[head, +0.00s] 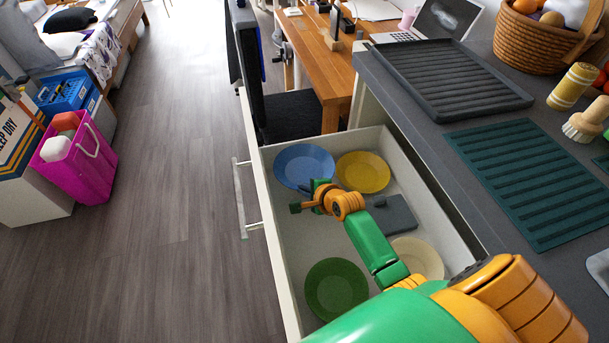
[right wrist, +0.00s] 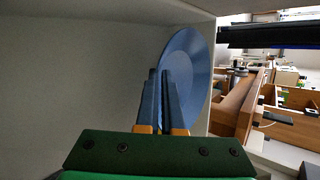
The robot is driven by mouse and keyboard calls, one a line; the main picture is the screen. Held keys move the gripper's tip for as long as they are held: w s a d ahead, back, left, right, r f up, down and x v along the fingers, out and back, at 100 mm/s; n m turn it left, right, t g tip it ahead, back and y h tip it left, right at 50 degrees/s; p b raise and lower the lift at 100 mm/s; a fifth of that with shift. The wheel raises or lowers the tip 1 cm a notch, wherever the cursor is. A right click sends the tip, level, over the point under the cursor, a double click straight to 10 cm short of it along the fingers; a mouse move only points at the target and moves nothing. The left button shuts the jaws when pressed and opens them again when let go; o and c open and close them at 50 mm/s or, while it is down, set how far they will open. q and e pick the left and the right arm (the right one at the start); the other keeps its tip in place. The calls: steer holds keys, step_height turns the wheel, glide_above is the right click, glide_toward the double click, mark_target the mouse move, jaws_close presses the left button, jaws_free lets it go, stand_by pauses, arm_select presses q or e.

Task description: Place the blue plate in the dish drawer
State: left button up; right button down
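The blue plate (head: 303,163) lies in the open white drawer (head: 276,235), at its far left corner, and looks flat. My right gripper (head: 318,192) is inside the drawer at the plate's near edge. In the right wrist view, the two fingers (right wrist: 162,78) are close together with their tips at the rim of the blue plate (right wrist: 195,70). I cannot tell whether the rim is pinched between them. My left gripper is not in view.
The drawer also holds a yellow plate (head: 363,172), a green plate (head: 336,289), a cream plate (head: 418,256) and a dark grey item (head: 394,217). A counter (head: 425,135) with a dark tray (head: 440,78) and a green mat (head: 530,180) borders the right.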

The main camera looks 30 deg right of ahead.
steer(key=shift+f, duration=0.1)
step_height(320, 180, down, 8)
steer(key=b, duration=0.5)
steer(key=shift+f, duration=0.25)
stand_by(0.6)
steer(key=c, duration=1)
jaws_free()
steer(key=p+v, duration=0.3)
steer(key=v, duration=0.3)
steer(key=shift+s+a+r+p, duration=0.1)
steer(key=shift+s+r+p, duration=0.15)
steer(key=shift+r+p, duration=0.05)
steer(key=shift+s+r, duration=0.1)
steer(key=shift+s, duration=0.1)
